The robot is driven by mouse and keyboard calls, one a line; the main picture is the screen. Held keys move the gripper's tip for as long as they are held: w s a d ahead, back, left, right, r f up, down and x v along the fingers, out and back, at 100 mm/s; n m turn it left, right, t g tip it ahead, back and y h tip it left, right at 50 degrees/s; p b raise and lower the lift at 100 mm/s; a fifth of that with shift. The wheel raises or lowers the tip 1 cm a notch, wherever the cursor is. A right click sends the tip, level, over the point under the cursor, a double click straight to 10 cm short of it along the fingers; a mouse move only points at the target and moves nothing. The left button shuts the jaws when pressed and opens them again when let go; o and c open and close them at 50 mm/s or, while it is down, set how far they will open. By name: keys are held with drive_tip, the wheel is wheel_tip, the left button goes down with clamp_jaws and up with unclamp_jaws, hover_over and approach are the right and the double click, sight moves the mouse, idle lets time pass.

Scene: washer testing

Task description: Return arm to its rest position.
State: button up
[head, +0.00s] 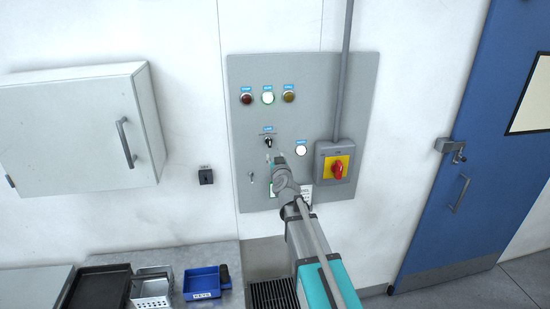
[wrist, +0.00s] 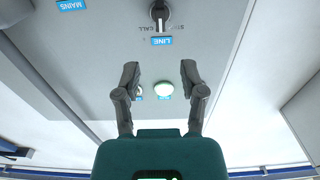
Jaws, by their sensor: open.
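My arm (head: 318,262) reaches up from the lower right to the grey control panel (head: 240,70) on the wall in the head view. My gripper (head: 274,160) is in front of the panel's lower middle, just below a small black selector switch (head: 268,142). In the wrist view my gripper (wrist: 160,70) has its two fingers spread wide with nothing between them. A lit whitish-green lamp (wrist: 164,89) shows beyond the gap, and the selector (wrist: 159,13) with a blue LINE label (wrist: 162,41) is near the top edge. I cannot tell the exact distance from fingertips to panel.
A red-and-yellow rotary switch (head: 338,169) on a grey box sits right of my gripper. A white wall cabinet (head: 75,125) is at left and a blue door (head: 450,150) at right. Below left, a bench (head: 212,252) holds a black tray (head: 97,288) and a blue bin (head: 200,282).

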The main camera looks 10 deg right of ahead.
drive_tip(key=s+a+f+n+g+y+b, duration=0.15)
drive_tip(key=s+a+f+g+b, duration=0.3)
drive_tip(key=f, duration=0.65)
drive_tip(key=s+a+f+n+g+y+b, duration=0.15)
drive_tip(key=s+f+g+b, duration=0.25)
drive_tip(key=s+f+b, duration=0.5)
drive_tip(key=s+d+f+m+g+h+b, duration=0.1)
drive_tip(key=s+d+f+g+b, duration=0.1)
drive_tip(key=s+f, duration=0.6)
drive_tip(key=s+d+f+m+g+h+b, duration=0.2)
drive_tip(key=s+d+f+g+b, duration=0.1)
drive_tip(key=s+f+g, duration=0.4)
drive_tip(key=s+d+f, duration=0.1)
drive_tip(key=s+f, duration=0.1)
drive_tip(key=s, duration=0.2)
drive_tip(key=shift+s, duration=0.3)
drive_tip(key=shift+g, duration=0.25)
